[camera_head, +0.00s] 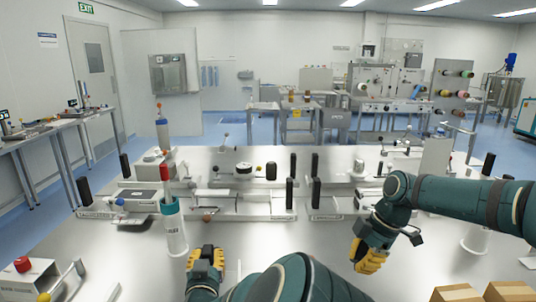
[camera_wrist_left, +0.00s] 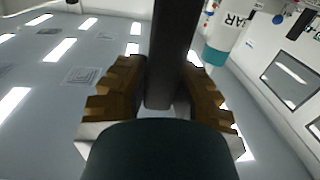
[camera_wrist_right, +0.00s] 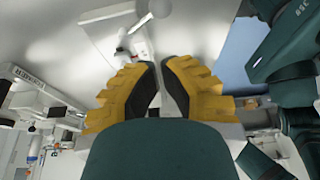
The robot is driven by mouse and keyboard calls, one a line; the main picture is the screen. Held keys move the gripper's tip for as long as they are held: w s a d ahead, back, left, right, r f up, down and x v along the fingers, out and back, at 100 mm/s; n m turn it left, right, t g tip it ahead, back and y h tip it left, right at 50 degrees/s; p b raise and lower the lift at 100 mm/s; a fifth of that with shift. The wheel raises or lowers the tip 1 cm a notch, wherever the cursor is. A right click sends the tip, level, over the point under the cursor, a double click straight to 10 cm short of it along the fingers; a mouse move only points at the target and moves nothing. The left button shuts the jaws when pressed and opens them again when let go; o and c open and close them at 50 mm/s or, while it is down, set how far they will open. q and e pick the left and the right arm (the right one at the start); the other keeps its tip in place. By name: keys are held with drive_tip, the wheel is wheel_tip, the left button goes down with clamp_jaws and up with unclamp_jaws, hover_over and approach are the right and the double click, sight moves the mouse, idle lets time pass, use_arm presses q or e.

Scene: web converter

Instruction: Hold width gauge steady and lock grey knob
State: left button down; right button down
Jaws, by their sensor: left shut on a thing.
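Several pale rail fixtures (camera_head: 250,213) with upright black handles (camera_head: 293,201) stand on the steel table. I cannot tell which is the width gauge, nor single out the grey knob. My left gripper (camera_head: 207,258) is low in the head view, in front of the fixtures. In the left wrist view its fingers are shut on a dark bar (camera_wrist_left: 172,50), whose far end is out of frame. My right gripper (camera_head: 367,262) is low and to the right, with its fingertips nearly together and nothing visible between them. In the right wrist view a white fixture (camera_wrist_right: 138,42) lies beyond those fingertips.
A white bottle with a teal collar and red tip (camera_head: 173,225) stands near my left gripper. A red button box (camera_head: 22,272) is at the front left. Cardboard boxes (camera_head: 510,291) are at the front right. Bare tabletop lies between my grippers.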

use_arm(q)
drive_tip(key=c, duration=0.9)
unclamp_jaws()
drive_tip(key=shift+r, duration=0.1)
drive_tip(key=shift+o, duration=0.2)
drive_tip(key=shift+r, duration=0.15)
wheel_tip(320, 180, up, 10)
drive_tip(key=shift+f, duration=0.1)
